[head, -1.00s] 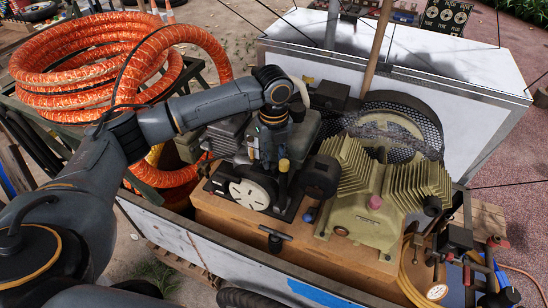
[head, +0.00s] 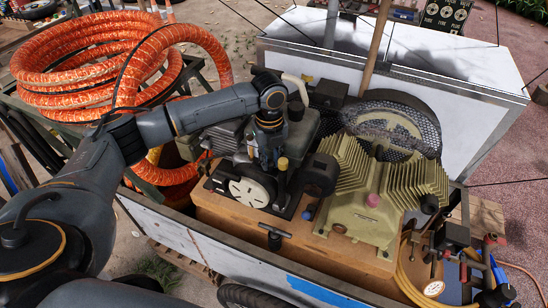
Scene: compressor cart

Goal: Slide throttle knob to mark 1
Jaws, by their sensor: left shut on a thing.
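My left gripper (head: 267,155) points down over the small engine (head: 310,125) on the cart, just behind its pale round cover (head: 250,189). It is shut on a small part of the engine there, in the place of the throttle knob. The knob and the mark 1 are hidden by the gripper or too small to make out. A yellow-topped black post (head: 283,164) stands close to the right of the fingers. My right gripper is not in view.
A finned olive compressor (head: 365,205) and its mesh-guarded wheel (head: 400,125) stand right of the engine. A black T-handle (head: 272,232) rises at the front of the wooden deck. Orange hose (head: 90,65) lies coiled at left. A white cart panel (head: 470,90) stands behind.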

